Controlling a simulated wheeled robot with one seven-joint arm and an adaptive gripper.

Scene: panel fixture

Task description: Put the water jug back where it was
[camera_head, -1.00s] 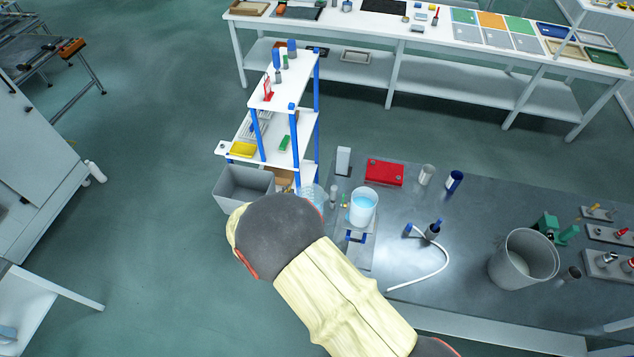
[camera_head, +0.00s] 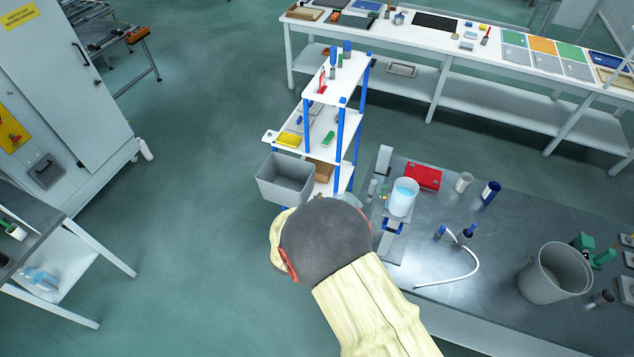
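A clear, rounded vessel (camera_head: 349,200), possibly the water jug, peeks out past the dark wrist cover of my arm, between the shelf rack and the dark bench. Most of it is hidden, so I cannot tell whether it is held. My gripper is hidden behind my arm's dark cover and pale yellow sleeve; its fingers do not show. A whitish container with light blue liquid (camera_head: 403,198) stands upright on the near-left part of the dark bench (camera_head: 480,215), behind a small stand (camera_head: 391,228), to the right of my wrist.
A white rack with blue posts (camera_head: 341,135) and a grey bin (camera_head: 286,181) stand behind my wrist. On the bench are a red case (camera_head: 423,177), a white hose (camera_head: 462,273) and a large grey bucket (camera_head: 554,273). A dark-topped table (camera_head: 38,233) is at left. Open floor lies between.

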